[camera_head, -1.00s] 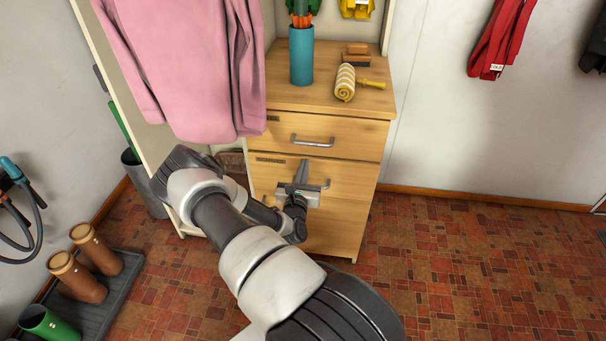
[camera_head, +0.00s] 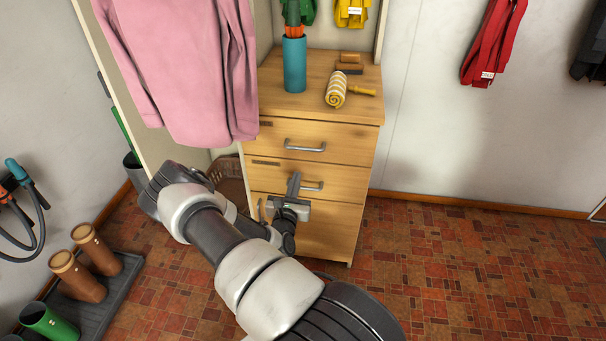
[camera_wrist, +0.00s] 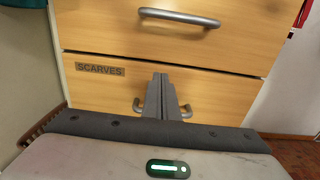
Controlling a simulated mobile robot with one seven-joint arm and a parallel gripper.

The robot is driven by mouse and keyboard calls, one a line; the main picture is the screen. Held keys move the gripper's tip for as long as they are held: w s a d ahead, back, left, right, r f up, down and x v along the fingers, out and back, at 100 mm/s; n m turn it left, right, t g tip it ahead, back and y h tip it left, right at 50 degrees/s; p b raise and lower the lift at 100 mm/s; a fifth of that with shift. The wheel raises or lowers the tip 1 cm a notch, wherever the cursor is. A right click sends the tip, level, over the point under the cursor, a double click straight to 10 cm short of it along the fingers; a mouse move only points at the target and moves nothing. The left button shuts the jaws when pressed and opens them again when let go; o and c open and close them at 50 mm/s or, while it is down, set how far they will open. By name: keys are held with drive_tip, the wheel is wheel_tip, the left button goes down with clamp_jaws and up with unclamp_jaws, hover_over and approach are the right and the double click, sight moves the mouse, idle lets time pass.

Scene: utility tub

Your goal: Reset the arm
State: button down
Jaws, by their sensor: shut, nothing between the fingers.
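My gripper (camera_head: 294,178) is in front of the wooden drawer cabinet, at the height of its second drawer. In the wrist view its two fingers (camera_wrist: 161,84) are together with nothing between them. They overlap the middle of the grey bar handle (camera_wrist: 188,112) of the drawer labelled SCARVES (camera_wrist: 100,69). I cannot tell whether they touch the handle. That handle also shows in the head view (camera_head: 314,186). My arm stretches from the lower right across the picture and bends back toward the cabinet.
The top drawer's handle (camera_head: 305,147) is above my gripper. A pink garment (camera_head: 185,70) hangs at left. Brown boots (camera_head: 78,275) stand on a tray. The floor at right is clear.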

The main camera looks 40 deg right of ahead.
drive_tip(key=p+v, duration=0.1)
drive_tip(key=v, duration=0.8)
wheel_tip(320, 180, up, 12)
drive_tip(key=s+d+m+g+h, duration=0.1)
drive_tip(key=m+g+h, duration=0.3)
drive_tip(key=m+g, duration=0.3)
drive_tip(key=s+a+r+m+g+y, duration=0.2)
drive_tip(key=s+r+m+g+y, duration=0.1)
drive_tip(key=s+r+m+g, duration=0.6)
drive_tip(key=s+a+r+m+t+y, duration=0.3)
drive_tip(key=a+r+y, duration=0.25)
drive_tip(key=a, duration=0.35)
drive_tip(key=s+a+r+m+t+y, duration=0.2)
drive_tip(key=a+r+m+t+y, duration=0.2)
drive_tip(key=a+r, duration=0.3)
drive_tip(key=s+a+r+m+t+y, duration=0.3)
drive_tip(key=a+r+y, duration=0.2)
drive_tip(key=a, duration=0.5)
wheel_tip(320, 180, up, 20)
drive_tip(key=p, duration=1.9)
drive_tip(key=shift+f+p, duration=0.2)
drive_tip(key=shift+p, duration=0.2)
drive_tip(key=shift+a, duration=0.1)
